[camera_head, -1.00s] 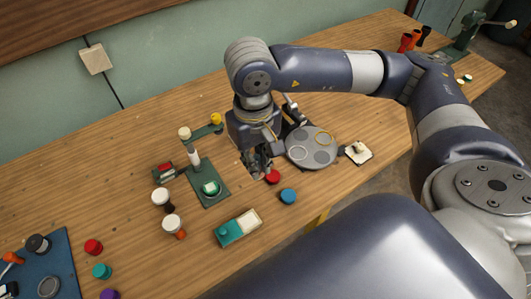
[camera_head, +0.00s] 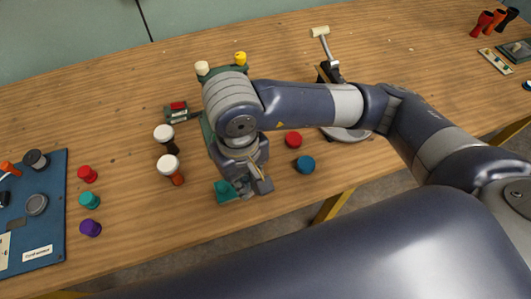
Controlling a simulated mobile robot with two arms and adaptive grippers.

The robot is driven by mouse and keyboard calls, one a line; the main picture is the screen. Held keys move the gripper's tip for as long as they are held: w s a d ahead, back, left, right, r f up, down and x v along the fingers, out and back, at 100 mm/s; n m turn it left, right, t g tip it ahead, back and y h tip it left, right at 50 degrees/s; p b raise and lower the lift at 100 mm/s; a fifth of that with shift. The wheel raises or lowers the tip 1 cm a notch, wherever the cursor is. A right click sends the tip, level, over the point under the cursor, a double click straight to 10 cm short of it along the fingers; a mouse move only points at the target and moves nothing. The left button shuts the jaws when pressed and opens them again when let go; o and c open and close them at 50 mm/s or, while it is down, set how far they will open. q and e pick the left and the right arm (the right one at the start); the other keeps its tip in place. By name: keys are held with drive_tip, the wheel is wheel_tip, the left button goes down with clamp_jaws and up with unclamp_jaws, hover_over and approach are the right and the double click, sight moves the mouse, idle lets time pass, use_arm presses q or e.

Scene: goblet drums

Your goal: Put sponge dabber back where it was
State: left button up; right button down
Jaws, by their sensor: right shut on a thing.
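My right gripper (camera_head: 252,187) is low over the front of the workbench. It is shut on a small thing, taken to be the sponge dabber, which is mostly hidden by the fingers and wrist. The gripper is just right of a teal block (camera_head: 225,190), whose cream-coloured part is now hidden behind the gripper. I cannot tell whether the held thing touches the block or the bench. My left gripper is not in view.
Red (camera_head: 293,140) and blue (camera_head: 305,165) caps stand right of the gripper. Two white-topped pieces (camera_head: 168,168) (camera_head: 163,133) stand to its left. A blue board (camera_head: 40,215) and several coloured caps are at far left. A lever device (camera_head: 330,70) is behind my arm.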

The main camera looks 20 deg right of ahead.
drive_tip(key=shift+a+f, duration=0.25)
drive_tip(key=shift+f, duration=0.05)
drive_tip(key=w+d+p, duration=0.1)
drive_tip(key=w+d, duration=0.2)
drive_tip(key=w, duration=0.1)
drive_tip(key=w+d+f+p, duration=0.1)
drive_tip(key=w+d, duration=0.1)
drive_tip(key=w, duration=0.2)
drive_tip(key=w+d+p, duration=0.2)
drive_tip(key=w+d, duration=0.1)
drive_tip(key=w, duration=0.1)
drive_tip(key=shift+w+d+f, duration=0.2)
drive_tip(key=shift+w+d, duration=0.15)
drive_tip(key=shift+w+f, duration=0.1)
wheel_tip(320, 180, down, 3)
drive_tip(key=shift+r+p, duration=0.1)
drive_tip(key=shift+p, duration=0.55)
drive_tip(key=shift+f, duration=0.25)
drive_tip(key=shift+f, duration=0.1)
